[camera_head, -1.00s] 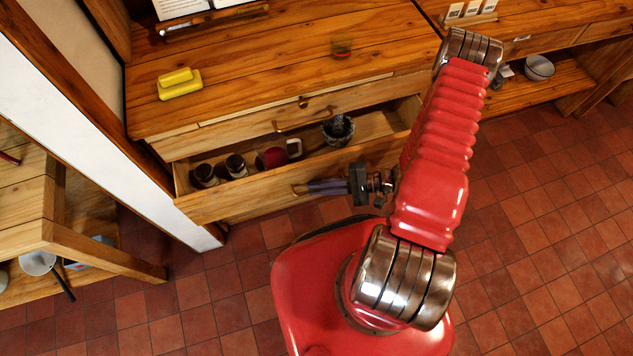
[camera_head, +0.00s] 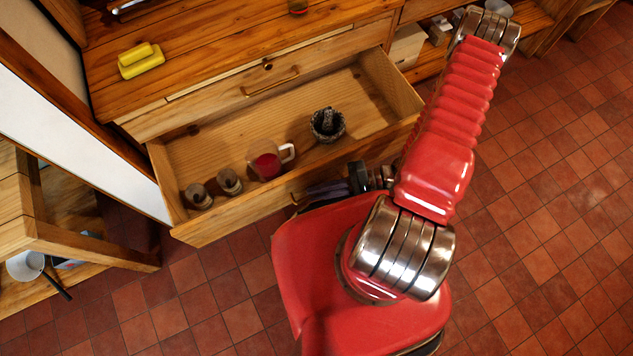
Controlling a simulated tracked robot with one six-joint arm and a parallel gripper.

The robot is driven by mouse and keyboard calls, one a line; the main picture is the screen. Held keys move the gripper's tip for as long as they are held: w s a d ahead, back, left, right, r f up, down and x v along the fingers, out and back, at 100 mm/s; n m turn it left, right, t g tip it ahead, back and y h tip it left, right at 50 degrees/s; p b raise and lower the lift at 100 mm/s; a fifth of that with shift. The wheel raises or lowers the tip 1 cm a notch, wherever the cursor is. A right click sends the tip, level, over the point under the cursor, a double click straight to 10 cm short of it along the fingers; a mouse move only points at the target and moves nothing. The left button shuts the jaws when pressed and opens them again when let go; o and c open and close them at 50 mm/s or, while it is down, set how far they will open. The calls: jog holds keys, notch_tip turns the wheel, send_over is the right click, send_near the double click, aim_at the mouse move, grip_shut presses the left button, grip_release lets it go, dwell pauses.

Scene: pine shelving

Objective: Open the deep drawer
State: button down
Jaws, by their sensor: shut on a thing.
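The deep drawer (camera_head: 241,211) is pulled well out of the pine cabinet, and its inside shows from above. My gripper (camera_head: 302,193) is at the drawer's front, shut on the drawer handle (camera_head: 294,198). The handle is mostly hidden by the fingers. My red arm hides the drawer's right front end.
A shallower shut drawer with a brass handle (camera_head: 270,84) is above. A yellow block-like object (camera_head: 141,61) lies on the wooden top (camera_head: 215,50). A low wooden shelf unit (camera_head: 80,238) stands at left. Tiled floor (camera_head: 540,180) is clear at right.

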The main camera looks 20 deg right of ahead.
jog(key=shift+s+f, duration=0.15)
jog(key=c, duration=2.2)
grip_release()
jog(key=shift+o, duration=0.2)
jog(key=shift+d, duration=0.1)
jog(key=v, duration=1.3)
jog(key=shift+d+r, duration=0.25)
jog(key=shift+d, duration=0.1)
